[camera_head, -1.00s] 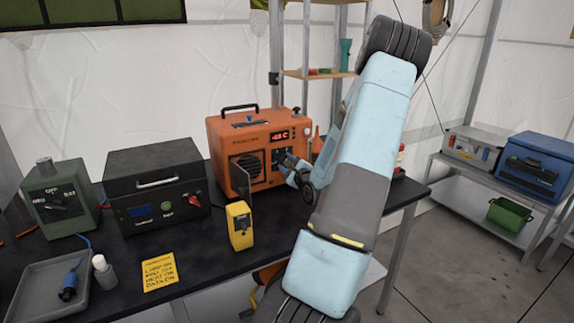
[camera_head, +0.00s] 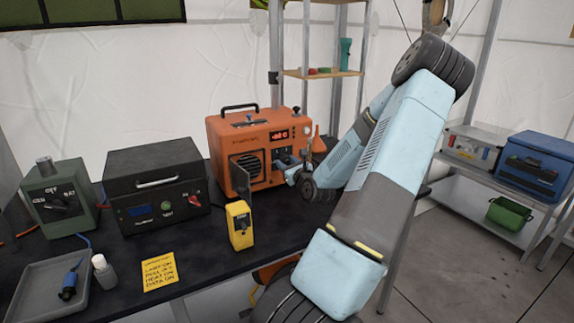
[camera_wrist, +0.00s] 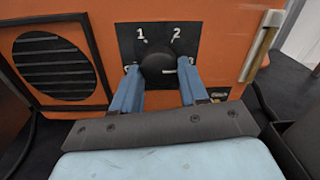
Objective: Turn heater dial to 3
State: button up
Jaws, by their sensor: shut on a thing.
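The orange heater (camera_head: 231,135) stands on the black table, with a lit red display on its front. In the wrist view its black dial (camera_wrist: 158,66) sits on a dark plate (camera_wrist: 187,45) marked 1 and 2 above the dial. Other marks are hidden behind my fingers and the dial. My gripper (camera_wrist: 158,76) has its two blue fingers on either side of the dial and is shut on it. In the head view my gripper (camera_head: 284,165) is at the heater's lower right front, and the dial is hidden there.
A yellow device (camera_head: 240,226), a yellow note (camera_head: 159,270), a black box (camera_head: 155,185) and a green box (camera_head: 60,199) stand or lie on the table. Free tabletop lies right of the yellow device.

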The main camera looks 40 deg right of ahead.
dwell(0.6)
jog(key=o, duration=1.1)
jog(key=shift+c, duration=0.2)
jog(key=shift+a, duration=0.1)
